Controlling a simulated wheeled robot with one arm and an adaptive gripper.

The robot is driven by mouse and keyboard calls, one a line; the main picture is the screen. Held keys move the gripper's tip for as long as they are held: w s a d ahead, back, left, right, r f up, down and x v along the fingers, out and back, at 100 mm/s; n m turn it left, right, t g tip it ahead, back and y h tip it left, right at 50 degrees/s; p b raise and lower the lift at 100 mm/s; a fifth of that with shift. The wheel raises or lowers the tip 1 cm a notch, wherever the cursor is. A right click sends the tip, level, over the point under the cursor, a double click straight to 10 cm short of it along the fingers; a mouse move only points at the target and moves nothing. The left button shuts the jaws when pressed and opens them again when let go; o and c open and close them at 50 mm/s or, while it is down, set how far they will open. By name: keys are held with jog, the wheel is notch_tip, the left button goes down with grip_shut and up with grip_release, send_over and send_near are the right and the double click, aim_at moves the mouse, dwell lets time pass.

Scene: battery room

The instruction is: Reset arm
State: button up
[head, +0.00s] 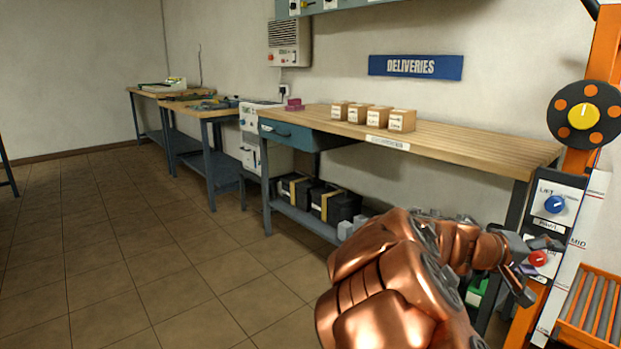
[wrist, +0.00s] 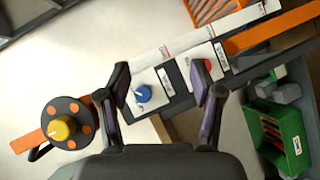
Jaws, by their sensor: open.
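My copper arm reaches from the bottom of the head view toward the orange lift post at the right. My gripper (head: 535,270) is in front of the post's control panel, near the red knob (head: 537,258). In the wrist view my gripper (wrist: 165,95) has its two dark fingers spread apart with nothing held between them. The blue knob (wrist: 143,93) shows between the fingers, and the red knob (wrist: 207,65) is beyond the right finger. I cannot tell whether a fingertip touches the panel.
A wooden bench (head: 460,132) under the DELIVERIES sign (head: 415,66) holds several small boxes. Black cases (head: 338,206) stand on its lower shelf. A yellow-centred wheel (head: 583,115) is on the orange post (head: 604,60). A green bin (wrist: 283,140) is at the lower right. The tiled floor at left is clear.

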jog(key=s+a+r+m+g+y+p, duration=0.1)
jog(key=s+a+r+y+p, duration=0.3)
jog(key=s+p, duration=0.35)
jog(key=s+a+r+g+y+p, duration=0.1)
jog(key=s+a+r+y+p, duration=0.1)
jog(key=s+a+r+p, duration=0.35)
jog(key=s+a+r+n+y+p, duration=0.2)
jog(key=s+a+r+y+p, duration=0.2)
jog(key=a+p, duration=0.7)
jog(key=s+a+r+n+y+p, duration=0.2)
jog(key=s+a+r+y+p, duration=0.3)
jog(key=s+a+r+p, duration=0.3)
jog(key=s+a+p, duration=0.1)
jog(key=a+p, duration=0.1)
jog(key=p, duration=0.1)
jog(key=shift+s+a+g+p, duration=0.3)
jog(key=shift+s+a, duration=0.05)
jog(key=shift+s, duration=0.05)
